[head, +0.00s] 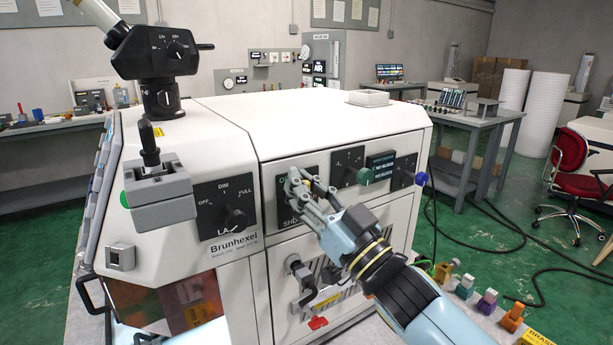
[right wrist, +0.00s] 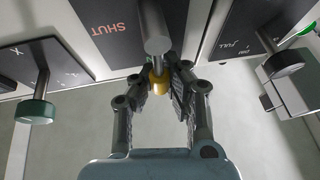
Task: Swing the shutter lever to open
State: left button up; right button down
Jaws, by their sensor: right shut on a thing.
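The shutter lever shows in the right wrist view as a grey metal bar (right wrist: 154,30) with a yellow tip (right wrist: 158,82), standing out from a black plate (right wrist: 100,25) with red SHUT lettering. In the head view this plate (head: 283,221) is on the white machine's front, with green lettering at its top and red lettering low down, partly covered by my fingers. My right gripper (head: 300,190) is at the plate; in the right wrist view its two fingers (right wrist: 160,85) are closed around the lever's tip. The lever is mostly hidden in the head view. My left gripper is not in view.
A dimmer knob (head: 235,218) is left of the plate; another black knob (head: 349,168) and a green knob (head: 365,176) are close on its right. A lower handle (head: 303,278) and a red knob (head: 318,323) are beneath. A joystick box (head: 160,190) stands at the left.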

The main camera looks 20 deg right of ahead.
jog(key=shift+f, duration=0.3)
jog(key=c, duration=1.7)
grip_release()
jog(key=o, duration=0.5)
jog(key=shift+s+r, duration=0.1)
jog(key=shift+r, duration=0.15)
jog(key=shift+c, duration=0.2)
jog(key=v, duration=1.2)
